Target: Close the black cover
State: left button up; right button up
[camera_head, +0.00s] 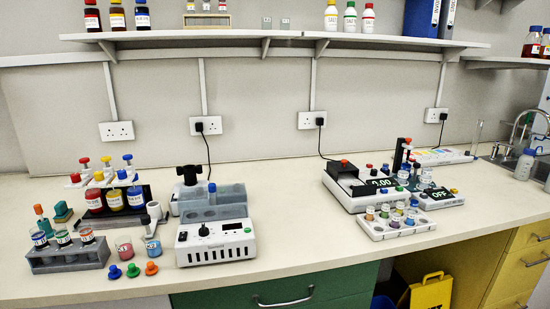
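A white device with a 0.00 display (383,182) stands right of centre on the bench. A black box-like part (340,172) with a red knob sits on its left side. A dark upright piece (398,155) stands behind the device's right side. I cannot tell which of these is the black cover, or whether it is open. A second white device (215,240) with grey wells stands left of centre, with a black knobbed part (189,174) at its back. Neither of my grippers is in view.
A rack of coloured bottles (115,198) and a grey vial rack (68,258) stand at the left. A white vial tray (397,220) lies in front of the display device. The bench between the two devices is clear. A shelf (280,40) runs above.

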aim_at(333, 167)
jog(key=l+u, duration=0.15)
jog(key=u, duration=0.6)
jog(key=l+u, duration=0.4)
jog(key=k+l+u, duration=0.2)
jog(key=u, duration=0.2)
jog(key=k+l+u, duration=0.2)
jog(key=l, duration=0.2)
jog(key=k+l+u, duration=0.15)
jog(key=l, duration=0.25)
jog(key=k, duration=0.1)
